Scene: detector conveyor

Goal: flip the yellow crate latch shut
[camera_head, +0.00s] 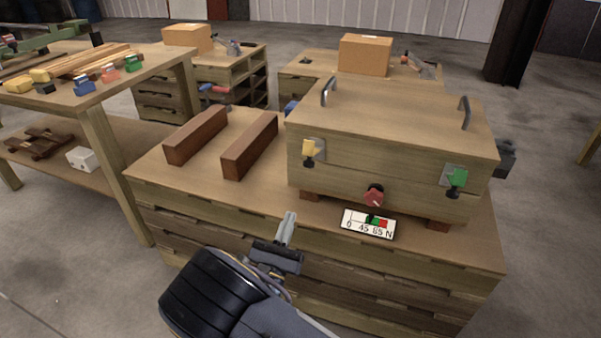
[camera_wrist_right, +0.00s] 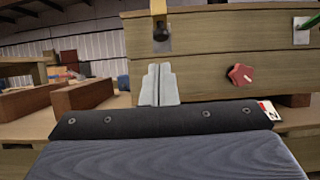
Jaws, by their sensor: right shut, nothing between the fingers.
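The wooden crate (camera_head: 380,170) stands on the workbench, its lid down. The yellow latch (camera_head: 309,149) is on the left of its front face, on a metal plate with a dark knob below; it also shows at the top of the right wrist view (camera_wrist_right: 159,22). A green latch (camera_head: 456,179) is on the right of the front, and a red knob (camera_head: 374,194) sits low between them. My right gripper (camera_head: 287,226) is shut and empty, in front of the crate and below the yellow latch, apart from it. My left gripper is not in view.
A gauge plate (camera_head: 368,223) marked with numbers lies below the red knob. Two brown wooden blocks (camera_head: 250,145) (camera_head: 196,134) lie on the bench left of the crate. A table with small coloured parts (camera_head: 85,88) stands at the far left.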

